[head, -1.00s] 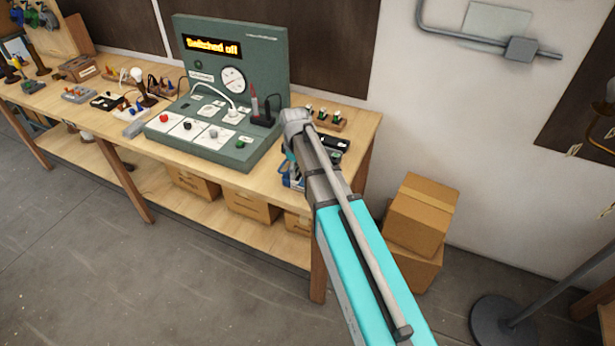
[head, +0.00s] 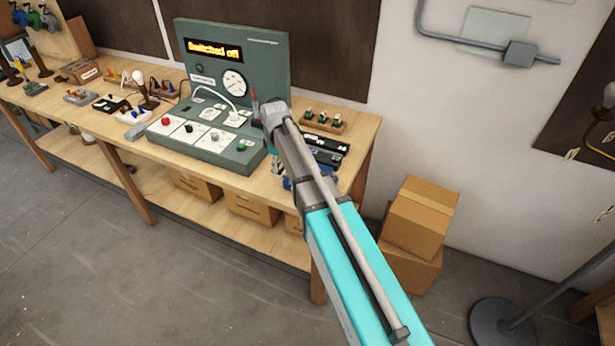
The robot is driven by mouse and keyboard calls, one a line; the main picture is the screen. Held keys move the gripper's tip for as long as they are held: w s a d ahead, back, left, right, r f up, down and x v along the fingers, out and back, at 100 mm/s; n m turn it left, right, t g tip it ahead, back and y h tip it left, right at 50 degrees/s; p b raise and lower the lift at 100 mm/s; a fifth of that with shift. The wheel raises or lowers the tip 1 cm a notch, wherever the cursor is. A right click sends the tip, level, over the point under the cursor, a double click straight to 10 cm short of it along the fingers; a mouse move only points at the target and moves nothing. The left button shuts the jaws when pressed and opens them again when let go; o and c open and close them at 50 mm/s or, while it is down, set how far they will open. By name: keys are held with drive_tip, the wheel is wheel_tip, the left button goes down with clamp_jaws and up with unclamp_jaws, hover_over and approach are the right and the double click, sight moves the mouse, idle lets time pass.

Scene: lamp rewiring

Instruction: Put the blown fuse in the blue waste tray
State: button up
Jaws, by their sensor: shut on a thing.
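My gripper (head: 277,170) shows only as a small grey patch beside my arm, over the front right part of the bench. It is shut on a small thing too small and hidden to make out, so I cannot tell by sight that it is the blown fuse. The blue waste tray (head: 294,184) shows in part at the bench's front right, just right of my gripper. My arm covers much of it.
The green test panel (head: 200,148), its display reading "Switched off", stands left of my arm. Black cases (head: 328,143) and a wooden rack of green-based parts (head: 323,121) lie to the right on the bench (head: 365,125). Cardboard boxes (head: 418,218) stand on the floor.

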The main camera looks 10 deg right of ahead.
drive_tip(key=w+d+f+b, duration=0.2)
drive_tip(key=d, duration=0.1)
drive_tip(key=w+d+f+b, duration=0.2)
drive_tip(key=d+f+b, duration=0.1)
drive_tip(key=w+d+f+b, duration=0.2)
drive_tip(key=d+f, duration=0.1)
drive_tip(key=shift+w+d+b, duration=0.15)
drive_tip(key=shift+d+b, duration=0.15)
drive_tip(key=shift+d, duration=0.05)
drive_tip(key=shift+w+d+f+b, duration=0.25)
drive_tip(key=shift+d+f+b, duration=0.1)
drive_tip(key=shift+w+d+f+b, duration=0.2)
drive_tip(key=shift+d+f+b, duration=0.15)
drive_tip(key=shift+f+b, duration=1.65)
drive_tip(key=shift+f, duration=0.1)
